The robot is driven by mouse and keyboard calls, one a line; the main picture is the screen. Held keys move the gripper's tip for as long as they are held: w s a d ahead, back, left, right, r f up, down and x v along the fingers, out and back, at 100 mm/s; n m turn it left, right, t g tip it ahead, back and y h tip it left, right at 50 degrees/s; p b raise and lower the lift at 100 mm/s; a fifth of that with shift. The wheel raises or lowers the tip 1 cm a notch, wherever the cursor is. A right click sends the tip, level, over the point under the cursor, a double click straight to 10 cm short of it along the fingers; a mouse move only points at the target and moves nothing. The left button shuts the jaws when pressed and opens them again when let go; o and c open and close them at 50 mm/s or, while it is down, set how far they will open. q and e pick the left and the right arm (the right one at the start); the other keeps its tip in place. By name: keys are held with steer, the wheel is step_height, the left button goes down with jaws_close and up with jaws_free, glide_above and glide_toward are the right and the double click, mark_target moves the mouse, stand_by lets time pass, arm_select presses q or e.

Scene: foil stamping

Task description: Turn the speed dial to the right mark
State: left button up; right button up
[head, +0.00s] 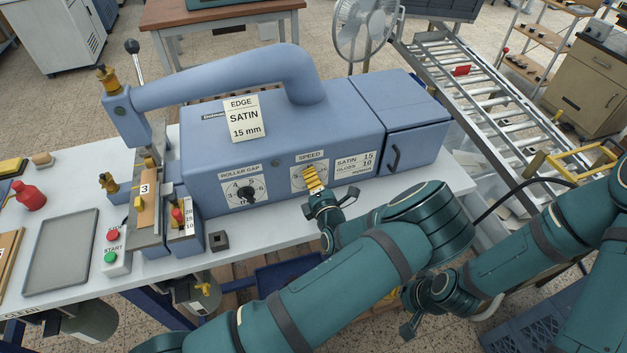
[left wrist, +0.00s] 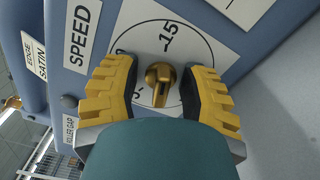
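The speed dial is a round white scale (head: 297,180) on the front of the blue machine, under the SPEED label. In the head view my left gripper (head: 313,178) covers much of it. In the left wrist view the brass knob (left wrist: 159,84) sits between the yellow-and-black fingers of my left gripper (left wrist: 160,88). The fingers are apart, one on each side, with small gaps to the knob. The 15 mark (left wrist: 168,38) shows above the knob; the other numbers are partly hidden. My right gripper (head: 408,312) hangs low, its opening unclear.
A card (head: 243,118) reads EDGE SATIN 15 mm. A plate (head: 355,162) beside the dial lists SATIN 15, GLOSS 10. The roller gap dial (head: 246,194) is to the left. A grey tray (head: 62,252) and start/stop box (head: 115,250) stand on the bench's left.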

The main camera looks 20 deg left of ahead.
arm_select(q)
steer(key=shift+s, duration=0.15)
steer(key=v, duration=1.1)
steer(key=shift+s+d, duration=0.25)
steer(key=shift+d, duration=0.05)
steer(key=shift+s+f, duration=0.1)
